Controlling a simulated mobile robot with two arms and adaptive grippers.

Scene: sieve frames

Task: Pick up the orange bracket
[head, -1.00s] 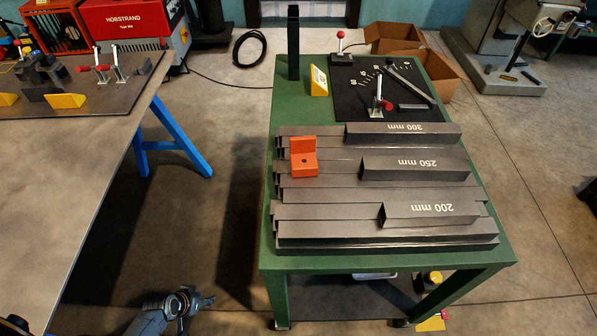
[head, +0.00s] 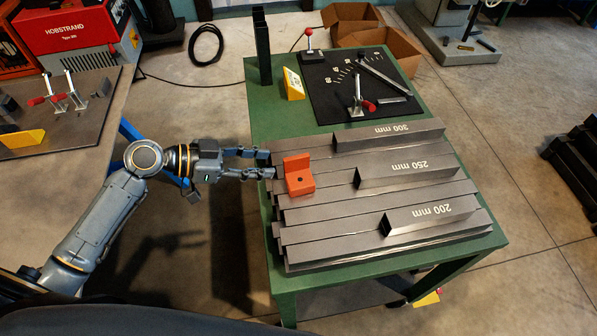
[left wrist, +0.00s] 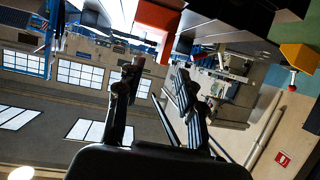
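The orange bracket (head: 299,178) is L-shaped, with an upright plate and a flat foot with a dark hole. It sits on the grey metal bars at the left end of the green table. My left gripper (head: 268,164) is at the table's left edge, pointing right, with its fingertips just left of the bracket. Its two fingers are apart with nothing seen between them. In the left wrist view, the orange bracket (left wrist: 158,16) shows at the top, beyond the open fingers of the left gripper (left wrist: 158,80). My right gripper is not in view.
Bars marked 300 mm (head: 390,134), 250 mm (head: 408,175) and 200 mm (head: 430,215) lie right of the bracket. A black mat (head: 335,110) with red-handled clamps and a yellow block (head: 293,84) are at the back of the green table (head: 270,110). A workbench (head: 60,180) stands at left.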

